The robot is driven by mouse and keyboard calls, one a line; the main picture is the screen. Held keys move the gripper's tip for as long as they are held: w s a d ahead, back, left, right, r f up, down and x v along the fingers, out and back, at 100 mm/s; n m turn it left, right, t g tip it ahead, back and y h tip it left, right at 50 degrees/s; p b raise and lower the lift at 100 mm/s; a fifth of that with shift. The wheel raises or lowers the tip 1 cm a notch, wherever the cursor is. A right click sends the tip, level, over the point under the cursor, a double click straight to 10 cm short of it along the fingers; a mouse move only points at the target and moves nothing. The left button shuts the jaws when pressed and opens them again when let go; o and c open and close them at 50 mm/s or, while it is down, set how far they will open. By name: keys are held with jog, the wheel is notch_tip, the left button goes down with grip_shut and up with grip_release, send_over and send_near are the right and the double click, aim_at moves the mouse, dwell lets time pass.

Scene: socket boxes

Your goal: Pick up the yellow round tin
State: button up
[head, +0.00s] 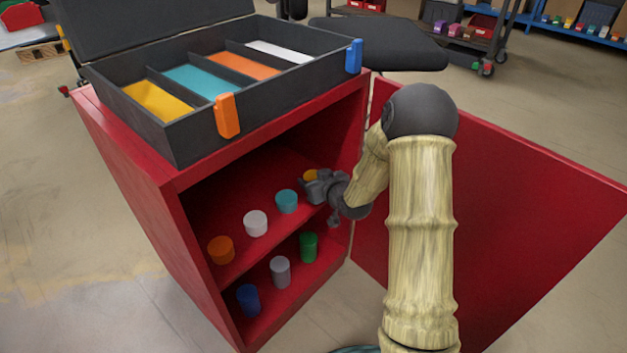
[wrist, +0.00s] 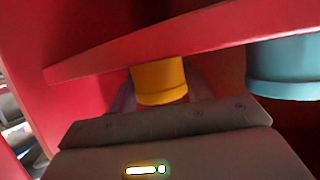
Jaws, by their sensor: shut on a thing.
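The yellow round tin (head: 310,175) is on the upper shelf of the red cabinet, at the right end of a row of tins, partly hidden by my gripper (head: 308,184). In the wrist view the yellow tin (wrist: 158,82) is between the fingers of my gripper (wrist: 160,92), which is shut on it. The red shelf edge crosses above the tin in that view. I cannot tell whether the tin is resting on the shelf or lifted.
A teal tin (head: 286,201) is close beside my gripper; white (head: 255,223) and orange (head: 221,250) tins stand farther left. Blue, grey and green tins (head: 308,246) are on the lower shelf. The open red door (head: 510,200) is at right; a divided box (head: 180,140) sits on top.

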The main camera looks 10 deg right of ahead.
aim_at(314, 176)
notch_tip(314, 176, up, 9)
jog(key=p, duration=0.6)
jog(key=shift+r, duration=0.2)
jog(key=shift+d+r, duration=0.1)
jog(key=shift+r, duration=0.25)
